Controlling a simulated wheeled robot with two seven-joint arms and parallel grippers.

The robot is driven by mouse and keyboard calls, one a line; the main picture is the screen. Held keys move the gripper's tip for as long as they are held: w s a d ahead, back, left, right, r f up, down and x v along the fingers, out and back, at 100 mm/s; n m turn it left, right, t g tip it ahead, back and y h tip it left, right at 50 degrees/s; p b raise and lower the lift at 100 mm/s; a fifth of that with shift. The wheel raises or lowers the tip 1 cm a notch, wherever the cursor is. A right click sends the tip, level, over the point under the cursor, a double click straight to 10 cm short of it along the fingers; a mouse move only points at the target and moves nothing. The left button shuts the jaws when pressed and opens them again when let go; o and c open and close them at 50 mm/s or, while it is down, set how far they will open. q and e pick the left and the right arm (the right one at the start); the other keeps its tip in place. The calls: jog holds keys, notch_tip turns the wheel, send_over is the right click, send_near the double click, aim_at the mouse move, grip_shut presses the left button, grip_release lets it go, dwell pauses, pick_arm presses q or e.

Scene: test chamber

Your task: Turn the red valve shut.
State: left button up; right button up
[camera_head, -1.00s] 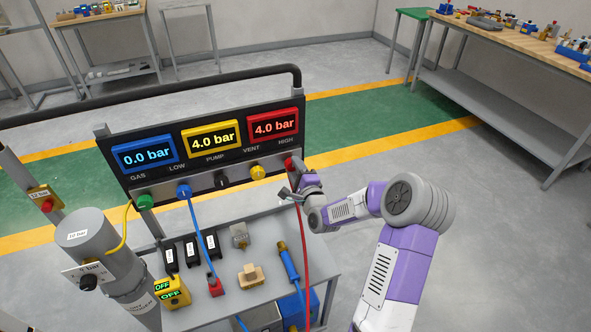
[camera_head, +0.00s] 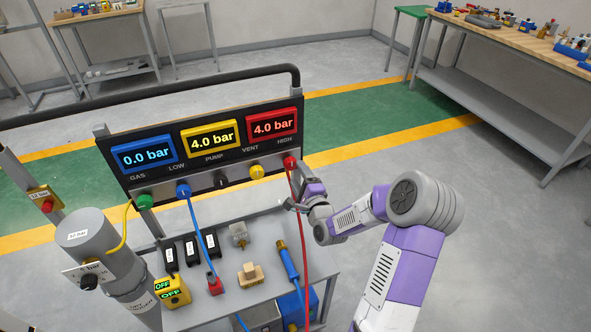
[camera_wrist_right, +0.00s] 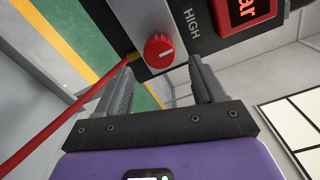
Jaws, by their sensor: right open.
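The red valve (camera_head: 290,161) is a round knob at the right end of the panel's lower strip, under the label HIGH. In the right wrist view the red valve (camera_wrist_right: 159,51) shows a short white mark on its face, and a red hose runs off to its left. My right gripper (camera_head: 288,204) is below the valve in the head view. In the wrist view its two fingers (camera_wrist_right: 162,72) are spread with nothing between them, and the knob appears beyond the gap, apart from the fingertips. My left gripper is out of view.
The red hose (camera_head: 303,255) hangs beside my right gripper. The panel displays read 0.0 bar (camera_head: 143,155), 4.0 bar (camera_head: 211,136) and 4.0 bar (camera_head: 272,123). A yellow knob (camera_head: 256,171) is left of the red valve. The floor to the right is clear.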

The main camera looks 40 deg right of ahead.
jog(key=shift+v, duration=1.75)
